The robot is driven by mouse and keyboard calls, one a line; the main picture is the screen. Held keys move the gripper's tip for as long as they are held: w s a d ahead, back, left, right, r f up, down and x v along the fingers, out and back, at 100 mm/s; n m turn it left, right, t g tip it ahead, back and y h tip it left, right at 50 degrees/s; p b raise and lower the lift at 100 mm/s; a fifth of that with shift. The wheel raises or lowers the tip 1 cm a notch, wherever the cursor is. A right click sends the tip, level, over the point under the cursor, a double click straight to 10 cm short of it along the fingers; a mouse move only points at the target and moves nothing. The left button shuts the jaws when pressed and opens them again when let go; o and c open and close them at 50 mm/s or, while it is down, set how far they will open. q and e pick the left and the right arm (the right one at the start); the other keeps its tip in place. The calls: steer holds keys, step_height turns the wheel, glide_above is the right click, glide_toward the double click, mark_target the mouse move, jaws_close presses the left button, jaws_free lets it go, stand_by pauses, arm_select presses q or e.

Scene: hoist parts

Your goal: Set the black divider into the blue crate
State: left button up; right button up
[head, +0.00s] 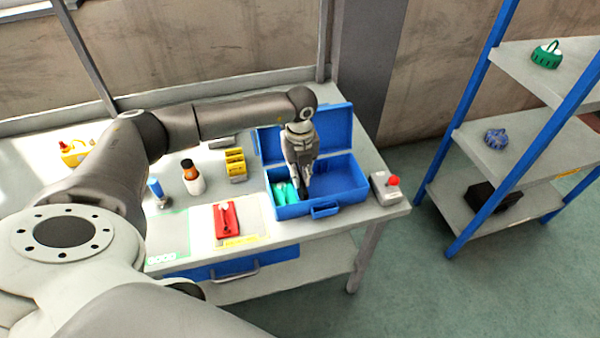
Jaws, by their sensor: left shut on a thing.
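The blue crate (291,212) stands on the right part of the workbench with its lid (330,122) raised at the back. My left gripper (304,188) reaches down into the crate from above. It is shut on the black divider (305,194), a dark, thin piece mostly hidden by the fingers and lying low inside the crate. I cannot tell whether the divider touches the crate floor. Teal-green items (285,192) lie in the left part of the crate, beside the gripper. The right part looks empty apart from dark marks at the back. My right gripper is not in view.
A grey box with a red button (384,187) stands right of the crate. A red part (227,220) lies on a white mat to the left, near a yellow rack (236,164) and a bottle (193,178). A blue shelf unit (485,130) stands at the right.

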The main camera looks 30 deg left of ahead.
arm_select(q)
steer(key=o, duration=0.8)
steer(key=o, duration=0.4)
step_height(320, 180, up, 9)
steer(key=p, duration=0.6)
stand_by(0.5)
